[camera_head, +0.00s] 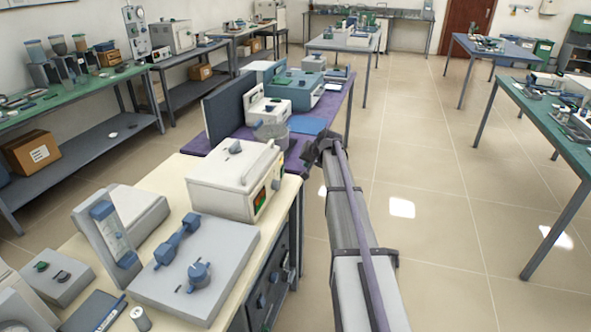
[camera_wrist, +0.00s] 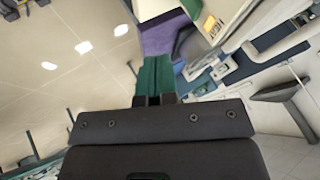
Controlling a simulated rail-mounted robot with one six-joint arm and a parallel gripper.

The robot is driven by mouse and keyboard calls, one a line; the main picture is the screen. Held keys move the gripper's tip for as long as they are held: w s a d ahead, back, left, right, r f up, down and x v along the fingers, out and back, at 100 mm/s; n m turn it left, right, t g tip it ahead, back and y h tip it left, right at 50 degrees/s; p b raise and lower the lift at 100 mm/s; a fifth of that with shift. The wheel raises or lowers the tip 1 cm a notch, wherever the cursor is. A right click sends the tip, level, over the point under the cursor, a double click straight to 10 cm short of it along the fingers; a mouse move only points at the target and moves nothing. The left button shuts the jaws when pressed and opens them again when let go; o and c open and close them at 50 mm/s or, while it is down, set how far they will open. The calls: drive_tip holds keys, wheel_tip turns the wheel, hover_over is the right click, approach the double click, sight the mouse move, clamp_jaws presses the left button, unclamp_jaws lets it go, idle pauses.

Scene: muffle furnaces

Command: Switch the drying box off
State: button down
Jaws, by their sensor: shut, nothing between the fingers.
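A white box (camera_head: 235,181) with a knob on its lid and a dark front panel with green and red parts stands on the cream bench; it looks like the drying box. Its front faces right and is seen at a steep angle, so I cannot read the switch position. My gripper (camera_head: 322,148) is at the far end of my arm, right of and beyond the box, apart from it. In the wrist view the two green fingers (camera_wrist: 155,70) are together with nothing between them.
A grey device (camera_head: 196,274) with blue knobs and a phone-like unit (camera_head: 115,234) share the cream bench (camera_head: 155,184). A grey cylinder (camera_head: 271,136) stands on the purple bench behind the box. The tiled floor (camera_head: 430,200) right of my arm is open.

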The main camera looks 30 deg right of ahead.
sight(283, 172)
drive_tip(key=shift+f, duration=0.1)
drive_tip(key=w+a+f+b, duration=0.1)
drive_tip(key=w+f+b, duration=0.1)
drive_tip(key=w+a+f+b, duration=0.1)
drive_tip(key=w+f+b, duration=0.1)
drive_tip(key=w+b, duration=0.1)
drive_tip(key=w+a+f+b, duration=0.1)
drive_tip(key=w+f+b, duration=0.1)
drive_tip(key=w+f, duration=0.1)
drive_tip(key=shift+w+f, duration=0.1)
drive_tip(key=shift+w, duration=0.05)
drive_tip(key=shift+w+a, duration=0.35)
drive_tip(key=shift+a, duration=0.05)
